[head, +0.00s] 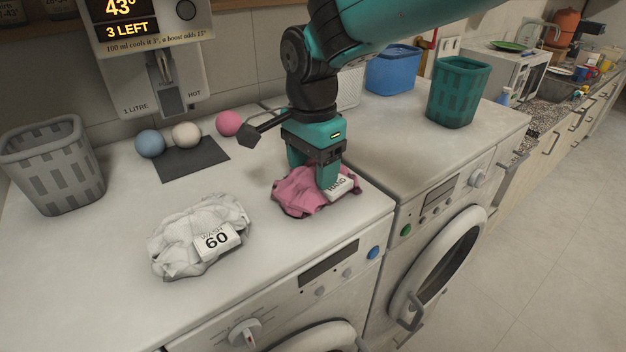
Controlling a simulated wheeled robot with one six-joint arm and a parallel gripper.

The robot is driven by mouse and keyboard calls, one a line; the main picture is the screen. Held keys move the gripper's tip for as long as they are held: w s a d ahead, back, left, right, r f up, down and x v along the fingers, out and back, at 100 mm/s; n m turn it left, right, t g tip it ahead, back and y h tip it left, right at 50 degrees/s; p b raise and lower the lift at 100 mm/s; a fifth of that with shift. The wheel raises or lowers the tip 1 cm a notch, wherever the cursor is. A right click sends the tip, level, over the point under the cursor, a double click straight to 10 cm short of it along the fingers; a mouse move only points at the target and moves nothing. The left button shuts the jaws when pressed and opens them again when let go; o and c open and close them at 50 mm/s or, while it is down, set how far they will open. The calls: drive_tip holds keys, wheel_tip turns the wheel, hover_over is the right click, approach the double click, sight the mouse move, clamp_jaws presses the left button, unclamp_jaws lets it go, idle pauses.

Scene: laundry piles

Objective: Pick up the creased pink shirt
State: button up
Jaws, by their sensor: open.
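The creased pink shirt (297,194) lies crumpled on top of the left washing machine, near its right edge. A white tag reading "HAND" (341,187) sits on its right side. My gripper (314,178) points down over the shirt, with its fingers apart. The fingers reach down to the cloth and hide part of it. Whether cloth lies between the fingertips cannot be seen clearly.
A white crumpled garment (185,250) tagged "WASH 60" lies to the left. A grey basket (52,165), a dark mat (191,160) and blue (149,144), cream (186,135) and pink (229,123) balls are behind. Blue (392,68) and green (457,92) baskets stand at the right.

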drive_tip(key=shift+c, duration=0.2)
drive_tip(key=c, duration=1)
drive_tip(key=shift+c, duration=0.2)
drive_tip(key=shift+r, duration=0.15)
